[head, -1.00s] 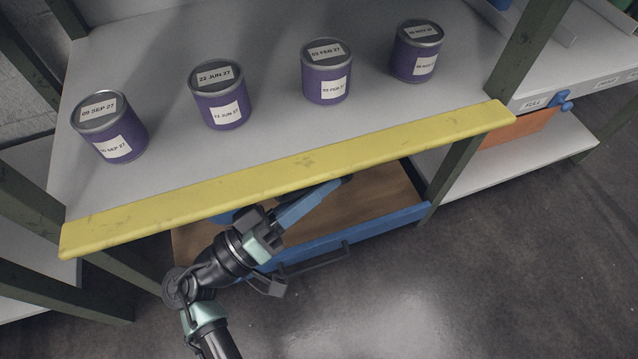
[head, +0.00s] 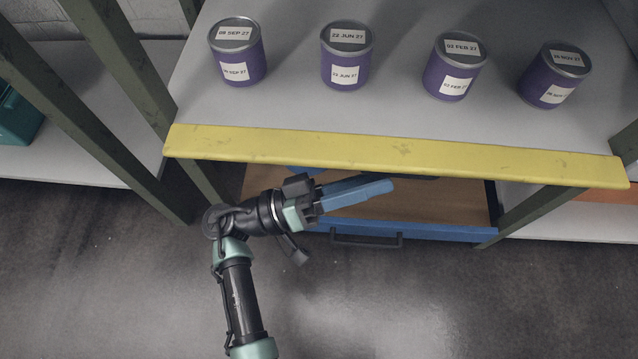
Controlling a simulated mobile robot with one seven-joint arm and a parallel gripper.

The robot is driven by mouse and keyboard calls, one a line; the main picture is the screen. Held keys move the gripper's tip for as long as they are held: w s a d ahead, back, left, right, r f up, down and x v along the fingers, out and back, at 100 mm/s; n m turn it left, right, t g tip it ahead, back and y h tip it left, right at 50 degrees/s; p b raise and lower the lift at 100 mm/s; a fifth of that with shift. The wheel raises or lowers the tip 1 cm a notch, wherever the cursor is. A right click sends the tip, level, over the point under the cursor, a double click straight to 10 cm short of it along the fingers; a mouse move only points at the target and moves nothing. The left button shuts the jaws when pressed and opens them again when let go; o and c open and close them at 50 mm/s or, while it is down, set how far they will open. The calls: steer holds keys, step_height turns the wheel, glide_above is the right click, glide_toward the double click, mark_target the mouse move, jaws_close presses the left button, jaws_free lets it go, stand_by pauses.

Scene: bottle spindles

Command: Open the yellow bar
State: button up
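The yellow bar (head: 400,150) runs along the whole front edge of the grey shelf, in front of the purple tins. It lies across the shelf front from the left post to the right, with a few scuffs on it. My gripper (head: 388,187) is below and in front of the bar, near its middle, with its blue fingers pointing right. The fingers overlap in this view, so their gap cannot be judged. No contact with the bar shows, and nothing is seen held.
Purple tins with date labels stand in a row on the shelf (head: 290,105): 09 SEP 27 (head: 237,62), 22 JUN 27 (head: 346,60), 02 FEB 27 (head: 454,70) and another (head: 553,78). Below is an open wooden-bottomed drawer (head: 440,205) with a blue front. Green posts (head: 100,130) flank it.

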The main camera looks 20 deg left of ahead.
steer(key=p+v, duration=0.1)
steer(key=v, duration=0.7)
